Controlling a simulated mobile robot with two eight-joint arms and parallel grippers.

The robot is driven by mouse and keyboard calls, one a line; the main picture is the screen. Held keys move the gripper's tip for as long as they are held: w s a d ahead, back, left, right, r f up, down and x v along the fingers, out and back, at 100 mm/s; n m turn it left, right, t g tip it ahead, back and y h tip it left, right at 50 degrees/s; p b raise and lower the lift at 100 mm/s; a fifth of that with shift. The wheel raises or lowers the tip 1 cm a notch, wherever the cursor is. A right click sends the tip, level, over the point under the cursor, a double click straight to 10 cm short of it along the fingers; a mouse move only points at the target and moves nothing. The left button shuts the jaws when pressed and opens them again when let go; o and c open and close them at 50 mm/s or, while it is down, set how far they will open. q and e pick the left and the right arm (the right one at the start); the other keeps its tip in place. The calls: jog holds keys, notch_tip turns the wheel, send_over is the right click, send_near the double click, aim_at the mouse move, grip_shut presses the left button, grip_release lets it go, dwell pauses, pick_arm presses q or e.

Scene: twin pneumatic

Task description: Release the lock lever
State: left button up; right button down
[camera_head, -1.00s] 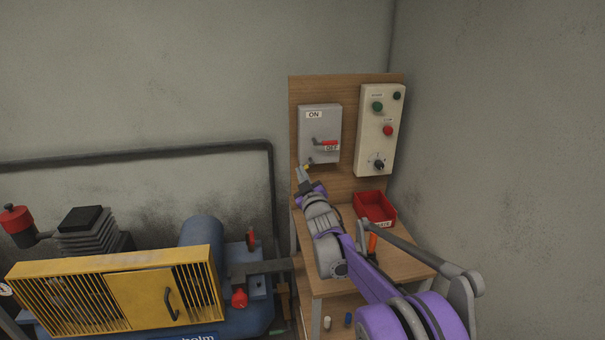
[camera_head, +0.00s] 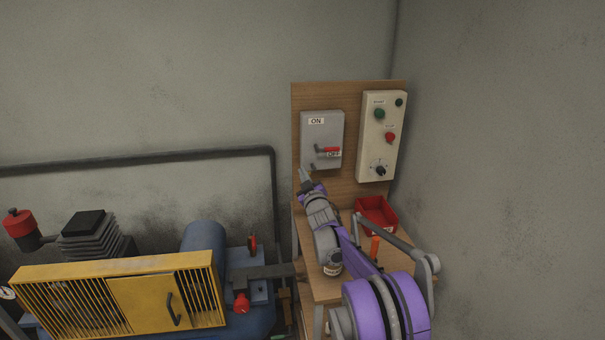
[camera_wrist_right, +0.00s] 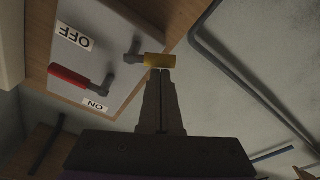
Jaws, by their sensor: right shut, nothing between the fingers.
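In the right wrist view the box (camera_wrist_right: 113,40) appears upside down, with the red lever (camera_wrist_right: 82,83) and a smaller yellow-handled lever (camera_wrist_right: 155,60) on a dark pivot, which looks like the lock lever. My right gripper (camera_head: 304,173) is below the box's lower left corner in the head view. In the wrist view its closed, empty fingertips (camera_wrist_right: 161,74) are right at the yellow handle; contact is unclear. In the head view I cannot make out the yellow handle.
A control panel (camera_head: 378,147) with buttons and a knob is right of the box. A red bin (camera_head: 377,213) stands on the wooden table below. A compressor with a yellow guard (camera_head: 140,268) is at the left. A dark pipe (camera_head: 130,158) runs along the wall.

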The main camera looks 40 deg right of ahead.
pick_arm(q)
jog(key=shift+s+d+f+b, duration=0.1)
jog(key=shift+s+f+b, duration=0.1)
jog(key=shift+f+b, duration=0.2)
pick_arm(e)
jog(key=shift+f+n+y, duration=0.15)
jog(key=shift+f+n, duration=0.05)
jog(key=shift+n, duration=0.5)
jog(key=shift+f+n+y, duration=0.15)
jog(key=shift+f+n, duration=0.05)
jog(key=shift+n, duration=0.5)
pick_arm(q)
jog(key=shift+s+d+f+b, duration=0.3)
jog(key=shift+d+f+b, duration=0.15)
jog(key=shift+f, duration=0.1)
jog(key=shift+s+d+f+b, duration=0.3)
jog(key=shift+f+b, duration=0.15)
jog(key=shift+f, duration=0.1)
pick_arm(e)
jog(key=shift+s+d+f+n+g+y, duration=0.25)
jog(key=shift+f+n, duration=0.2)
jog(key=shift+n, duration=1.3)
jog(key=shift+s+d+f+n+y, duration=0.15)
jog(key=shift+d+f+n, duration=0.25)
jog(key=shift+n, duration=1.3)
jog(key=shift+s+d+f+n+g+y, duration=0.2)
jog(key=shift+f+n, duration=0.25)
jog(key=shift+n, duration=1.3)
jog(key=shift+d, duration=0.1)
